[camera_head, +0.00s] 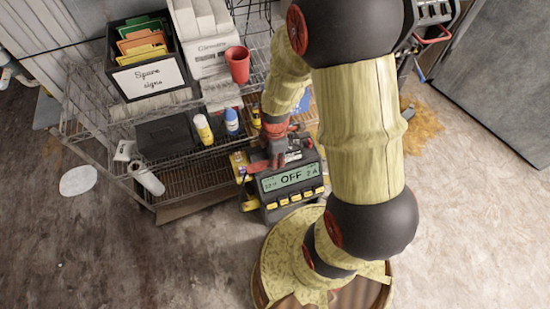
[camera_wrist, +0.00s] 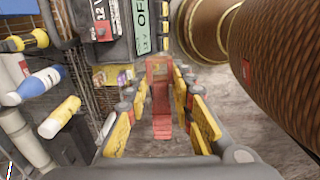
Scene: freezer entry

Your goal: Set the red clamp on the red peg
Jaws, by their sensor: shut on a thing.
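The red clamp (camera_wrist: 161,118) lies between the yellow pads of my gripper (camera_wrist: 161,82) in the wrist view, and the pads are shut on it. The charger (camera_head: 292,180), a dark box with a green display reading OFF and yellow buttons, is below my gripper in the head view. A dark box with a 12 V label (camera_wrist: 101,10) is at the top of the wrist view. A small red block (camera_wrist: 104,30), which may be the red peg, is on it, ahead and left of the clamp. The clamp seems apart from this block. My arm hides part of the area.
A wire shelf (camera_head: 190,180) on the left holds a yellow bottle (camera_head: 203,128), a blue bottle (camera_head: 231,120) and a black box of signs (camera_head: 148,60). A red cup (camera_head: 237,64) stands higher up.

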